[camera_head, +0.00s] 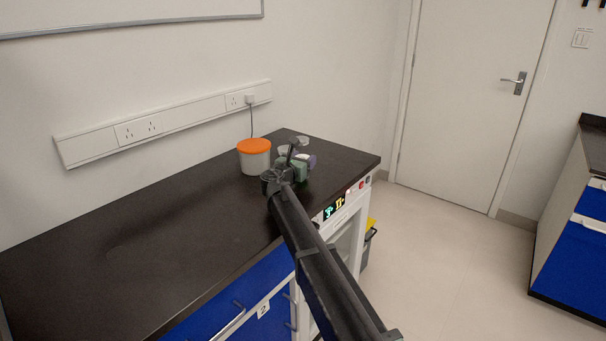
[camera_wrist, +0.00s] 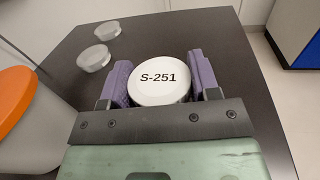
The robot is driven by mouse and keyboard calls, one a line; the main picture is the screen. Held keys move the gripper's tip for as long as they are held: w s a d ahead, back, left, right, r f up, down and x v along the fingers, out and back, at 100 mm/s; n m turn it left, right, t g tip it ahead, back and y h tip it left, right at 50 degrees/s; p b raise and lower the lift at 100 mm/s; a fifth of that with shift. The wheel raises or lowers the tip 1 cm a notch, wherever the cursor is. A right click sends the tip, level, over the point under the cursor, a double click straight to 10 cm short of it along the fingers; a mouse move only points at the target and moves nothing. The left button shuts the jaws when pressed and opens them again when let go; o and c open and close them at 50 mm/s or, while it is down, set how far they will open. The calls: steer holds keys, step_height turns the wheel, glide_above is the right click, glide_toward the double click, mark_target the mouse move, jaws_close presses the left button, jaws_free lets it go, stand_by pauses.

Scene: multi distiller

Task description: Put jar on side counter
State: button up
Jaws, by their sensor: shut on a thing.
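The jar has a round white lid marked "S-251" and sits between the purple finger pads in the wrist view (camera_wrist: 160,84). My gripper (camera_wrist: 160,88) is shut on this jar, with one pad on each side of it. In the head view my gripper (camera_head: 298,165) is over the far right part of the dark counter (camera_head: 130,230), and the arm hides most of the jar there. I cannot tell whether the jar's base touches the counter top.
A white tub with an orange lid (camera_head: 254,157) stands just left of my gripper. Two small clear lidded dishes (camera_wrist: 93,57) (camera_wrist: 107,31) lie beyond it. The counter's left part is clear. Another counter with blue fronts (camera_head: 575,235) stands at the far right, across open floor.

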steer(key=shift+f, duration=0.6)
steer(key=o, duration=1)
steer(key=shift+c, duration=0.2)
steer(key=shift+s+r+p, duration=0.1)
steer(key=shift+r+p, duration=0.15)
steer(key=shift+p, duration=0.05)
steer(key=v, duration=1.2)
steer(key=shift+f, duration=0.1)
